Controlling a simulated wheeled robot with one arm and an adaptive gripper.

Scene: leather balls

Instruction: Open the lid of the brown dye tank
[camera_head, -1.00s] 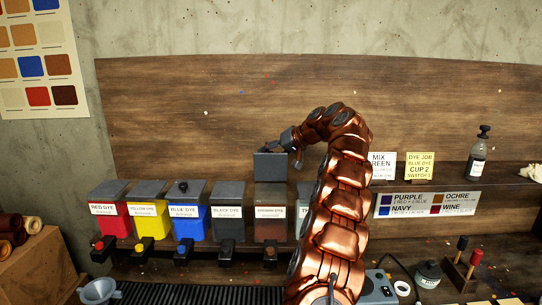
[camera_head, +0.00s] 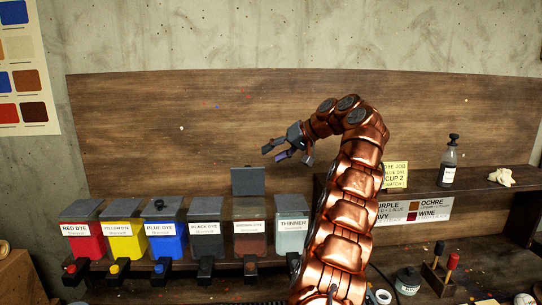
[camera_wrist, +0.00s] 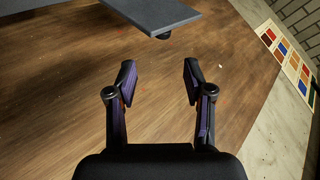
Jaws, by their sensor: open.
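The brown dye tank (camera_head: 250,238) stands on the shelf between the black dye tank and the thinner tank. Its dark lid (camera_head: 248,181) stands up, raised at the back of the tank. My gripper (camera_head: 273,154) is open and empty, above and to the right of the raised lid, apart from it. In the wrist view, my gripper (camera_wrist: 158,75) shows two spread fingers with nothing between them. A dark flat panel, seemingly the lid (camera_wrist: 160,12), shows beyond the fingertips at the top.
Red (camera_head: 82,245), yellow (camera_head: 122,245), blue (camera_head: 165,245) and black (camera_head: 206,232) dye tanks stand left of the brown one. The thinner tank (camera_head: 291,238) is close on its right. A wooden backboard (camera_head: 160,130) rises behind. A bottle (camera_head: 449,165) stands on the right shelf.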

